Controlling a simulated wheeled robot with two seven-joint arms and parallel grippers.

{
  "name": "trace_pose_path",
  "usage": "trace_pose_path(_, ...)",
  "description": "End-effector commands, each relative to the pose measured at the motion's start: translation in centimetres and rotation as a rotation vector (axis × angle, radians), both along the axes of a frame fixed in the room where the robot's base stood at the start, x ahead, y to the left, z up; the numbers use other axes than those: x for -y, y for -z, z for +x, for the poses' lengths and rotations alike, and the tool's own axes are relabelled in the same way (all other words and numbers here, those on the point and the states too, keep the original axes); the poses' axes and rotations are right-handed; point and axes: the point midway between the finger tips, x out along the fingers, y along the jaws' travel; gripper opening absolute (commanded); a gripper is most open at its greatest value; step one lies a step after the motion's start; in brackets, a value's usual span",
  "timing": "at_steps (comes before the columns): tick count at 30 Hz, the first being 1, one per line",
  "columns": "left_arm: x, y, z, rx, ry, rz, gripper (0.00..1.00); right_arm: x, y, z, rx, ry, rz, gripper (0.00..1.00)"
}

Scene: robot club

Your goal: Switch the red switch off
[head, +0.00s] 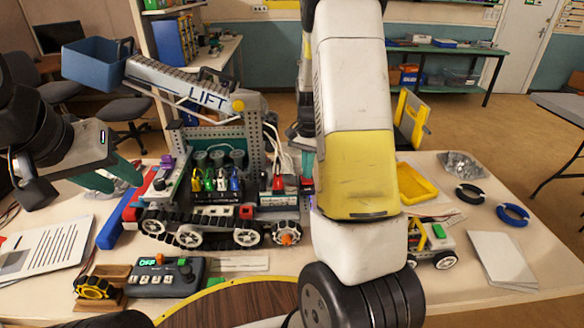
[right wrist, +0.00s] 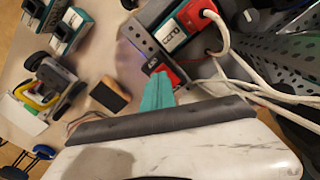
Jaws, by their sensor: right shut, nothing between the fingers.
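The red switch (right wrist: 165,70), a small red housing with a dark face, shows in the right wrist view at the edge of a grey metal plate. A bit of red at the robot's right end in the head view (head: 307,183) appears to be it. My right gripper (right wrist: 158,92) is shut and empty, its teal fingertips right beside the switch; I cannot tell whether they touch. The fingers partly cover the switch, so its position is unclear. In the head view my right arm mostly hides that gripper. My left gripper (head: 122,184) is open and empty at the left.
The tracked LIFT robot (head: 200,215) stands mid-table, with white cables (right wrist: 270,92) near the switch. A control box (head: 165,279) with a lit green display lies in front. A small wheeled car (head: 434,245) and a yellow tray (head: 411,182) are at the right.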

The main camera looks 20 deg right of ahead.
Motion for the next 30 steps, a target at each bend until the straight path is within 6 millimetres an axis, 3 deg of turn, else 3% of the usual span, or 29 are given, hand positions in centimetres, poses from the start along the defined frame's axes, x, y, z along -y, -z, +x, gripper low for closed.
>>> trace_pose_path(30,0.00,0.00,0.00,0.000,0.000,0.000,0.36,-0.01,0.86,0.01,-0.001,0.000,0.001,0.00)
